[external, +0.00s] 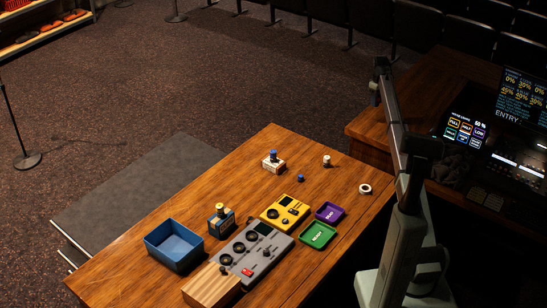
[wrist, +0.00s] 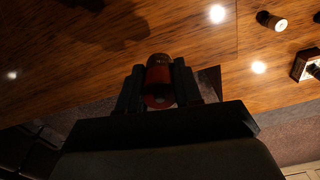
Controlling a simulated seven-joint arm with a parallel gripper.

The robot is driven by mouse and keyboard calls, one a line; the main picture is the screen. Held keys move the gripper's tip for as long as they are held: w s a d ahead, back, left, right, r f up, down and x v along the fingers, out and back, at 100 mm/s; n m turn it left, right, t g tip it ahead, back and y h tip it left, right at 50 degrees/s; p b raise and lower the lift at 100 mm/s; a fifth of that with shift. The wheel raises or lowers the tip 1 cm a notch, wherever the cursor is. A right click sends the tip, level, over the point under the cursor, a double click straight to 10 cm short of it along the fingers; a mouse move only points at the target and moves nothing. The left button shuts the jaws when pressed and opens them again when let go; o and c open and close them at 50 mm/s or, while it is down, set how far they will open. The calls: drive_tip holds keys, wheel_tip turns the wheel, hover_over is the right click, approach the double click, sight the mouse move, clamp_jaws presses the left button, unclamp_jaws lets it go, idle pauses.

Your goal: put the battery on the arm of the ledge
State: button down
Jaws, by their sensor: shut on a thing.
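My gripper (wrist: 160,85) is shut on the battery (wrist: 158,78), a dark red cylinder with a coppery end, in the wrist view. It sits between the two black fingers, above the wooden desk and near its edge. In the external view my arm rises at the right; the fingers and the battery cannot be made out there. A raised wooden ledge (external: 425,75) stands behind the desk at the right, partly hidden by my arm. I cannot tell for sure which part is its arm.
The wooden desk (external: 150,250) holds a blue bin (external: 174,244), a grey mixer (external: 252,258), a yellow device (external: 285,212), green (external: 318,235) and purple (external: 330,212) trays, a white roll (external: 365,189) and a small white cylinder (external: 326,161). Lit screens (external: 465,130) stand at the right.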

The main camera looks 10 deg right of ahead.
sight(372, 120)
drive_tip(key=m, duration=0.2)
drive_tip(key=w+r+m, duration=0.1)
drive_tip(key=m, duration=0.1)
drive_tip(key=shift+w, duration=0.2)
drive_tip(key=shift+f+m, duration=0.1)
drive_tip(key=shift+m, duration=0.2)
drive_tip(key=shift+f, duration=4.85)
drive_tip(key=shift+f, duration=0.15)
drive_tip(key=c, duration=0.8)
unclamp_jaws()
drive_tip(key=shift+o, duration=0.2)
wheel_tip(372, 120, up, 12)
drive_tip(key=shift+r, duration=0.15)
